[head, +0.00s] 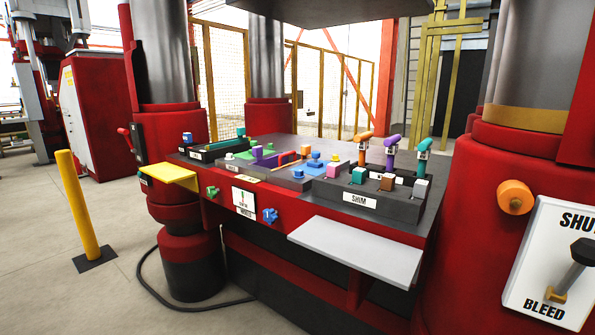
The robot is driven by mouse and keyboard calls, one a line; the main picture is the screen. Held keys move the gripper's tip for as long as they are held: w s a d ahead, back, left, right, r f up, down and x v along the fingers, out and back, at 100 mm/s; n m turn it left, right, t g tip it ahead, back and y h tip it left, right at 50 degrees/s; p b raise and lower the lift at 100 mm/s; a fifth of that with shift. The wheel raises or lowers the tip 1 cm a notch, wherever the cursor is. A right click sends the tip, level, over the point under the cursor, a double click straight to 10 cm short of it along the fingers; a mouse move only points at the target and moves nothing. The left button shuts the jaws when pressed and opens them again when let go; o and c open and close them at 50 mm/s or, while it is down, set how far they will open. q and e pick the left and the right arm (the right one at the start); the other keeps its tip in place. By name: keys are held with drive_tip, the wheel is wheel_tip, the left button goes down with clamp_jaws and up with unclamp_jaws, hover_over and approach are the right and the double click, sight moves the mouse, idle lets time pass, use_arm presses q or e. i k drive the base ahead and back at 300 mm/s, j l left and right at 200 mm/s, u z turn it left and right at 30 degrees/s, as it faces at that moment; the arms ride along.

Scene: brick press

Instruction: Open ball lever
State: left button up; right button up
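A white panel (535,262) at the right edge is marked "SHUT" at the top and "BLEED" at the bottom. The top word is cut off by the picture edge. A lever with a dark rounded end (583,252) and a brass-coloured foot (556,294) stands out from this panel. Its dark end points up and right, and its setting is hard to tell. An orange round knob (515,197) sits on the red press body left of the panel. Which part the task calls the ball lever, I cannot tell for sure. Neither of my grippers shows in the head view.
The press bed holds coloured blocks, a dark "SHIM" tray (361,199) and several upright handles. A grey shelf (356,250) and a yellow shelf (168,177) jut out in front. A yellow post (73,205) and a black hose (150,280) are on the open floor at left.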

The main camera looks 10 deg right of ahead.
sight(583, 250)
drive_tip(key=z, duration=1.75)
